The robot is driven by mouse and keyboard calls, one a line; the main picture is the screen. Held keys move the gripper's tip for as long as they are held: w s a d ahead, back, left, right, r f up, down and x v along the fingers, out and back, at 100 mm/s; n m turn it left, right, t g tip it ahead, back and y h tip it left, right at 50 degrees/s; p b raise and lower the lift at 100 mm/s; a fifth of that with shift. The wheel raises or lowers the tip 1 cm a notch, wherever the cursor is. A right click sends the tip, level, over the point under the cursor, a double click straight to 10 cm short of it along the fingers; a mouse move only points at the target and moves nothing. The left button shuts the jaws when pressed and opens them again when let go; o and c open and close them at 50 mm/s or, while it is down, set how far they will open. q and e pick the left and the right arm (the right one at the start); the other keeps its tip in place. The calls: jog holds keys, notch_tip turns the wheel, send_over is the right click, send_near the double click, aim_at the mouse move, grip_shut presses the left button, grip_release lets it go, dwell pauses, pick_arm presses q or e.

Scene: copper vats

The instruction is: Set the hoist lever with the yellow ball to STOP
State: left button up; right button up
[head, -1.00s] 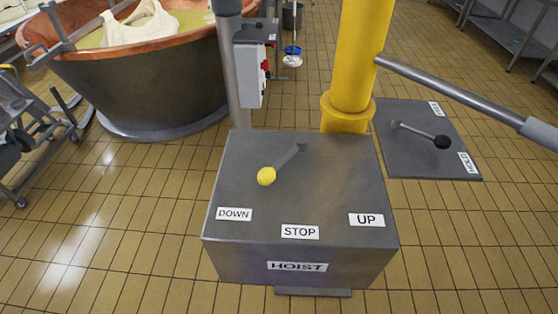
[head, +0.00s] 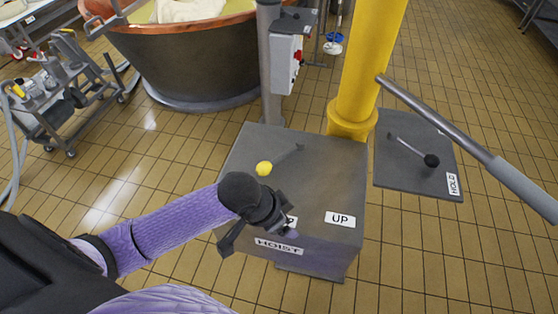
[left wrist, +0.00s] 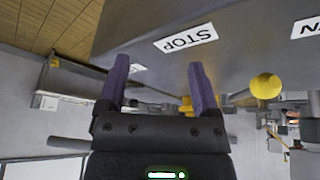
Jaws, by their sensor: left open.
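The hoist lever has a grey rod ending in a yellow ball (head: 264,168), on top of the grey HOIST box (head: 336,160). The rod slants left and forward from its pivot, toward the side of the DOWN label. My left gripper (head: 260,225) is over the front part of the box, in front of the ball and apart from it. In the left wrist view its two fingers (left wrist: 160,80) are spread and empty, with the yellow ball (left wrist: 266,86) to their right. The STOP label (left wrist: 186,40) is upside down there. My arm hides the DOWN label in the head view. My right gripper is not in view.
A yellow post (head: 368,70) stands behind the box. Right of it is a plate with a black-ball lever (head: 431,160) and a HOLD label. A grey bar (head: 450,135) slants across the right. A copper vat (head: 195,65) stands behind left. Tiled floor lies open around.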

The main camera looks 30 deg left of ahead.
aim_at(263, 165)
pick_arm(q)
jog(key=w+a+r, duration=0.1)
jog(key=a, duration=0.1)
jog(key=w+a+r, duration=0.1)
jog(key=w, duration=0.1)
jog(key=w+a+r, duration=0.1)
jog(key=a, duration=0.1)
jog(key=shift+w+a+r, duration=0.2)
jog(key=shift+a+r, duration=0.05)
jog(key=shift+a, duration=0.05)
jog(key=w+a+r+n+y, duration=0.1)
jog(key=w+a+r+n, duration=0.1)
jog(key=w+a+r, duration=0.3)
jog(key=f, duration=0.3)
jog(key=f+b, duration=0.1)
jog(key=f, duration=0.2)
jog(key=w+f+b, duration=0.1)
jog(key=f, duration=0.1)
jog(key=shift+d+f, duration=0.15)
jog(key=shift+f, duration=0.25)
jog(key=shift+w+f, duration=0.15)
jog(key=shift+f, duration=0.3)
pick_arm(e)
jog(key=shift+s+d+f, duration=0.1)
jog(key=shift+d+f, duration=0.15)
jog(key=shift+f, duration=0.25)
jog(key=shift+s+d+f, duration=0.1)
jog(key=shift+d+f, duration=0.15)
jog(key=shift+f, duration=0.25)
